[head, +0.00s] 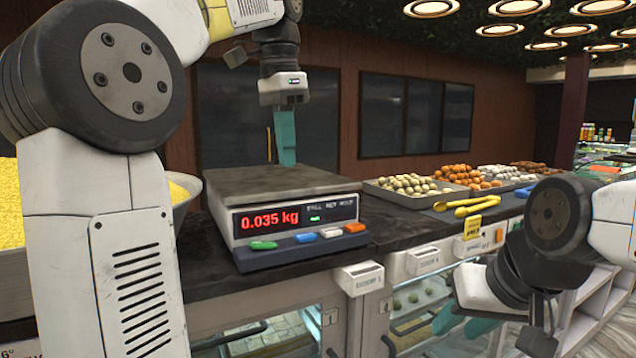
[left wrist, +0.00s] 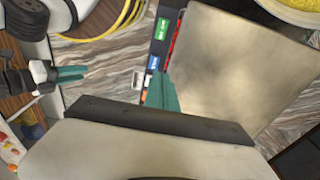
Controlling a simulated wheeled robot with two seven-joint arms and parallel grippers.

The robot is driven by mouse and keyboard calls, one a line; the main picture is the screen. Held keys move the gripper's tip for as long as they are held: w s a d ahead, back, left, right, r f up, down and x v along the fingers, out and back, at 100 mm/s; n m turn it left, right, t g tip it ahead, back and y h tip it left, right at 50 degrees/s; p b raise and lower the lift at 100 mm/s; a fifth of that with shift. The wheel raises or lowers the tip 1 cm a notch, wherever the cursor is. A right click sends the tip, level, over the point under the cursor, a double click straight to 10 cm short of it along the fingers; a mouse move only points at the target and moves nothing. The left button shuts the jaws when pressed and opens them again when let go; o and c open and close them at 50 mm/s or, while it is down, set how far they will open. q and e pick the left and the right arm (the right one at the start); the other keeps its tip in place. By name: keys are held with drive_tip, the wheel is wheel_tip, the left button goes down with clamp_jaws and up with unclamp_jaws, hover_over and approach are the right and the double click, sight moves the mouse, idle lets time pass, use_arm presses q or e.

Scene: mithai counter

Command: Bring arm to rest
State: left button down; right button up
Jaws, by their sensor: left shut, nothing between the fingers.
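My left gripper (head: 285,150) has teal fingers pointing down and closed together, with nothing between them. It is over the back part of the weighing scale's plate (head: 275,183); the gap between fingertips and plate is hard to judge. In the left wrist view the plate (left wrist: 235,70) looks bare, and teal fingers (left wrist: 161,95) show beside its edge. The scale's display (head: 270,218) reads 0.035 kg in red. My right gripper (head: 465,322) is low at the right, in front of the counter, its two teal fingers apart and empty.
Trays of round sweets (head: 410,185) stand right of the scale, with yellow tongs (head: 466,204) in front. Bowls of yellow food (head: 178,192) are at the left. Drawers and glass-fronted cabinets (head: 255,330) lie below the dark counter edge. Space above the counter's right side is clear.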

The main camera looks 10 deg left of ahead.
use_arm(q)
drive_tip(key=s+f+n+t, duration=0.1)
drive_tip(key=s+f+n, duration=0.2)
drive_tip(key=f, duration=0.4)
drive_tip(key=s+f+n+t+h, duration=0.1)
drive_tip(key=s+f+n+t, duration=0.1)
drive_tip(key=s+f, duration=0.3)
drive_tip(key=s+f+n+t, duration=0.2)
drive_tip(key=s+f+n, duration=0.2)
drive_tip(key=f, duration=0.7)
drive_tip(key=shift+s+a+f+n+h, duration=0.2)
drive_tip(key=shift+s+n+h, duration=0.1)
drive_tip(key=shift+n, duration=0.3)
